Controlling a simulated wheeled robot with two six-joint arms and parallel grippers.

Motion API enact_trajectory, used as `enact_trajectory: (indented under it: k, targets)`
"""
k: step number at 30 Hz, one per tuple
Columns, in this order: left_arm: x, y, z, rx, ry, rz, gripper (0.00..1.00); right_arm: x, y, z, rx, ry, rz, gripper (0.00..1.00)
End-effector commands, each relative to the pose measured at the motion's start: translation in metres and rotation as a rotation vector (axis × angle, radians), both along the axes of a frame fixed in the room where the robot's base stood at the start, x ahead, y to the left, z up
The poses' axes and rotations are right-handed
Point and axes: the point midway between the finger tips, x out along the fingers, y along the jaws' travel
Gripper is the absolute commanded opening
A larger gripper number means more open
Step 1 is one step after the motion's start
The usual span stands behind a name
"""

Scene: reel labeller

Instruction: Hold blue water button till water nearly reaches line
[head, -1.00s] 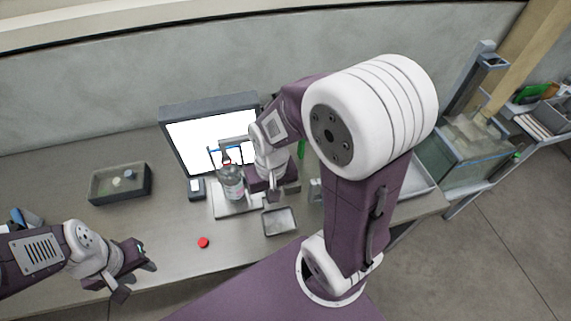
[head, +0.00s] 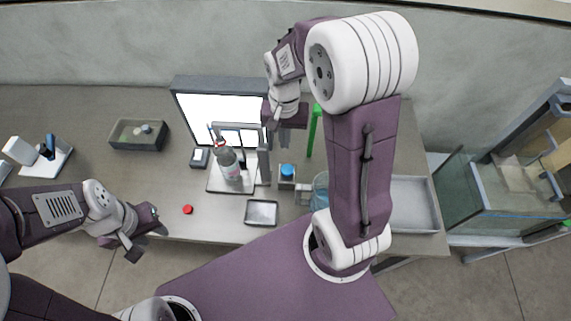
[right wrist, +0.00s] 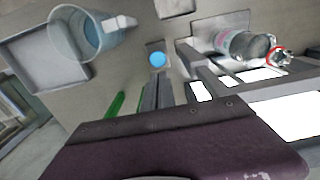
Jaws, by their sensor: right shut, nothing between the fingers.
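The blue button (head: 287,170) sits on a small grey block on the table, right of the bottle stand. It also shows in the right wrist view (right wrist: 157,59). A clear bottle (head: 228,163) with a pinkish label and a red ring near its neck stands on the stand's pale base. Its water level and any line are too small to tell. My right gripper (head: 275,128) is shut and empty, above and behind the button, apart from it. In the right wrist view its fingertips (right wrist: 157,84) point towards the button. My left gripper (head: 141,233) is open and empty by the front edge.
A clear jug (head: 320,188) stands right of the button, partly behind my right arm. A green post (head: 314,130) stands behind it. A small metal tray (head: 262,212), red cap (head: 187,209), dark bin (head: 138,134) and lit screen (head: 222,115) are around. A glass tank (head: 490,195) is far right.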

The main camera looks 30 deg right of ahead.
Motion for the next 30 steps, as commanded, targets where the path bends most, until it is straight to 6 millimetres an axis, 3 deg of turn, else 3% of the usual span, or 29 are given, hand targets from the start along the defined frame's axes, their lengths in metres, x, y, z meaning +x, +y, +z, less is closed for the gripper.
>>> enact_trajectory:
  k: [5, 18, 24, 30]
  targets:
    - [0.000, 0.000, 0.000, 0.000, 0.000, 0.000, 0.36, -0.002, 0.000, -0.025, 0.001, 0.008, 0.000, 0.00]
    - [0.000, 0.000, 0.004, 0.000, 0.000, 0.000, 0.36, -0.001, -0.001, -0.115, 0.001, 0.007, 0.001, 0.00]
    - [0.000, 0.000, 0.005, 0.000, 0.000, 0.000, 0.36, 0.000, -0.002, -0.135, 0.000, 0.002, 0.001, 0.00]
    - [0.000, 0.000, 0.005, 0.000, 0.000, 0.000, 0.36, 0.000, -0.002, -0.139, 0.000, 0.000, 0.001, 0.00]
